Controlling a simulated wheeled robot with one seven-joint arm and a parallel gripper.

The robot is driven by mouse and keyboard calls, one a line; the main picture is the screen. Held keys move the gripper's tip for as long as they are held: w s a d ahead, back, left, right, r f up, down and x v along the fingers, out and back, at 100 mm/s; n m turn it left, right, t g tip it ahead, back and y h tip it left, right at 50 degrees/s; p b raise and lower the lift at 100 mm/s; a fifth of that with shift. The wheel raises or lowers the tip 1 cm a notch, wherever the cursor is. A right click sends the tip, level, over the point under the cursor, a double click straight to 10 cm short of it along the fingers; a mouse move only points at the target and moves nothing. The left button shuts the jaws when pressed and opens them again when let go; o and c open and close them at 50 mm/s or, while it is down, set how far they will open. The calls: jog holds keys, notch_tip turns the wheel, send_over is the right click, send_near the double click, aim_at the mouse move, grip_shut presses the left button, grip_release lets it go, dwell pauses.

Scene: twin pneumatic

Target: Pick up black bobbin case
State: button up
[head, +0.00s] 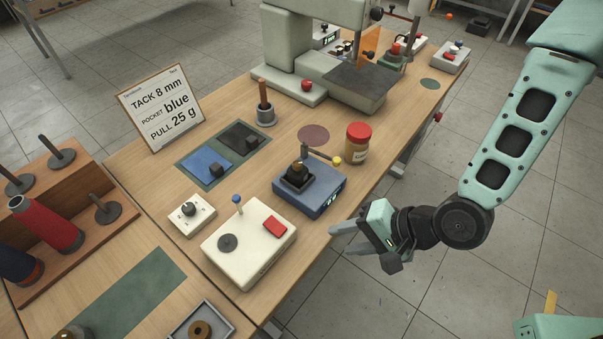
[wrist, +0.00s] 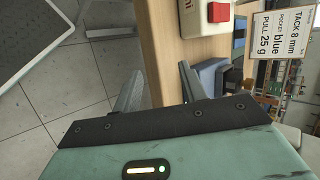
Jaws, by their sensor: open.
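A black block-shaped holder with a brown round top (head: 298,175), which looks like the black bobbin case, sits on the blue box device (head: 312,203) near the table's front edge. I cannot make out its details. My gripper (head: 338,240) is open and empty, out beyond the table edge, to the right of and nearer than the blue device. In the wrist view, the open fingers (wrist: 158,82) point toward the table edge. The blue device (wrist: 209,73) shows there partly, behind the right finger; the black case is not clear there.
A cream box (head: 250,255) with a red button and blue-tipped lever stands left of the device. A red-lidded jar (head: 358,141) stands behind it. A blue pad (head: 205,166) and black pad bear small dark blocks. A sign (head: 160,105) stands farther back. Floor is open right.

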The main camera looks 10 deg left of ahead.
jog(key=a+m+t+y, duration=0.3)
jog(key=m+y, duration=0.1)
jog(key=m, duration=0.4)
jog(key=m+t+b, duration=0.4)
jog(key=m+t, duration=0.5)
jog(key=m, duration=0.6)
send_near(300, 169)
jog(key=x, duration=0.5)
jog(key=shift+w+d+f, duration=0.1)
jog(key=p+x, duration=0.2)
jog(key=x, duration=0.3)
jog(key=shift+w+a, duration=0.35)
jog(key=shift+a, duration=0.05)
grip_shut()
